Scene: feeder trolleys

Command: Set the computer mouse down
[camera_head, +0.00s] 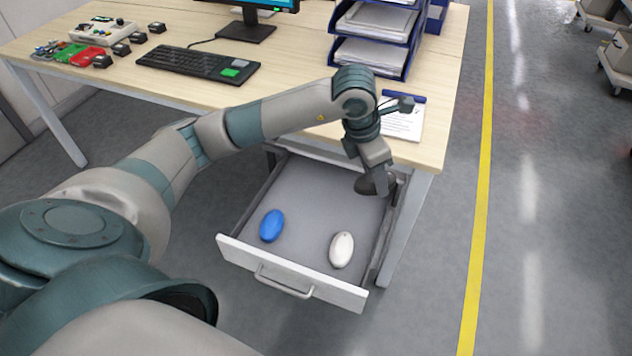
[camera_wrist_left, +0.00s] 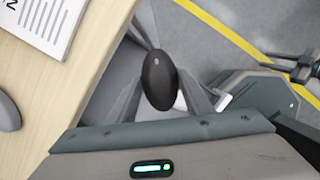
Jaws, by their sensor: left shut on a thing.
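My left gripper (camera_head: 374,186) is shut on a dark computer mouse (camera_head: 364,186) over the right rear part of an open drawer (camera_head: 290,272). In the left wrist view the black oval mouse (camera_wrist_left: 159,80) sits between the two grey fingers. I cannot tell its height above the drawer floor. A blue mouse (camera_head: 272,225) lies at the drawer's front left and a white mouse (camera_head: 342,249) at its front right. A dark jointed part at the right edge of the left wrist view may be my right gripper (camera_wrist_left: 300,67); its jaws are unclear.
The desk (camera_head: 290,75) is above the drawer. It bears a keyboard (camera_head: 198,64), a monitor (camera_head: 246,28), blue paper trays (camera_head: 372,54) and a clipboard (camera_head: 402,122). A grey rounded thing (camera_wrist_left: 8,112) lies on the desk, partly cut off. Drawer space between gripper and front mice is clear.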

